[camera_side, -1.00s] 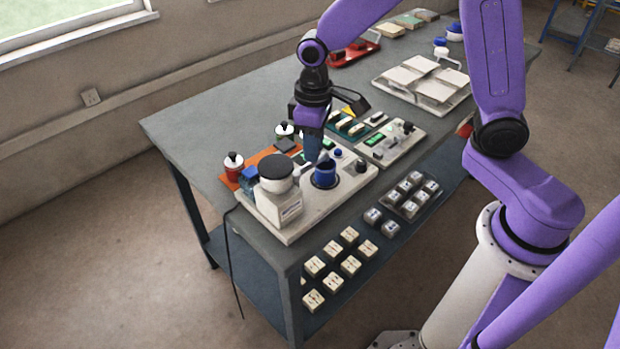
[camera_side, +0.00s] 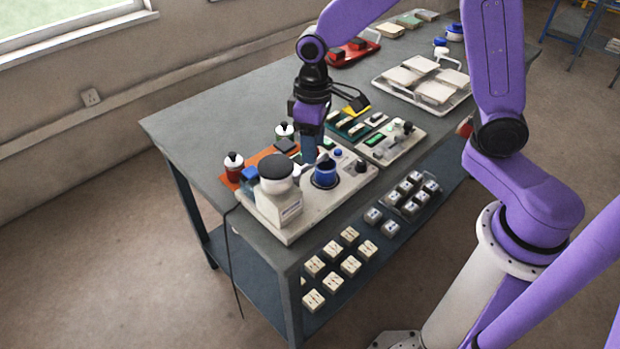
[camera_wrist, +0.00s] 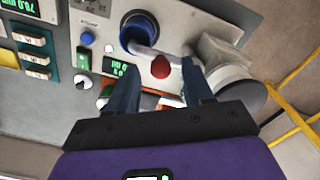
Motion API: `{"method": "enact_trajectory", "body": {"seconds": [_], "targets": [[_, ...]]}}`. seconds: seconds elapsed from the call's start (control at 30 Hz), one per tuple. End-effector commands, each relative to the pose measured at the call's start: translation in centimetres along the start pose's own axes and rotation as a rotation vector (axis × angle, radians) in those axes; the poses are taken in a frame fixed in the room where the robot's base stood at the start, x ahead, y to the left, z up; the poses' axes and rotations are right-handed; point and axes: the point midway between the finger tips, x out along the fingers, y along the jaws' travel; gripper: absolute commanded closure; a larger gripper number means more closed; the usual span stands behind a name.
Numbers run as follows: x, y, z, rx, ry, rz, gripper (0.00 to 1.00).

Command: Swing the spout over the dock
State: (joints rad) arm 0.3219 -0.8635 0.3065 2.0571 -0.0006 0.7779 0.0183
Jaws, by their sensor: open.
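A machine with a dark-topped round head (camera_side: 276,171) stands at the table's near corner. The dock, a blue round cup (camera_side: 325,174), is set in its pale deck; it also shows in the wrist view (camera_wrist: 139,29). The pale spout (camera_wrist: 145,52) lies beside the cup's lower rim in the wrist view; I cannot tell whether its end is over the cup. A red knob (camera_wrist: 160,67) sits at the spout, between my fingertips. My gripper (camera_wrist: 159,78) is open around it, with gaps on both sides. In the side view my gripper (camera_side: 309,158) is low over the deck, left of the cup.
A tray of pale tiles (camera_side: 423,82) is farther back. The table's left rear is clear.

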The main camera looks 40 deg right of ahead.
Motion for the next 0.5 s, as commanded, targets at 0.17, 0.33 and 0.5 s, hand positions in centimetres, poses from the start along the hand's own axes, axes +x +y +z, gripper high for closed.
{"method": "enact_trajectory", "body": {"seconds": [0.17,0.33,0.5], "targets": [[-1.3,0.0,-0.1,0.000,0.003,0.000,0.49],[-2.5,-0.1,0.0,0.000,0.002,0.000,0.49],[-3.7,0.0,0.0,0.001,0.003,0.000,0.49]]}}
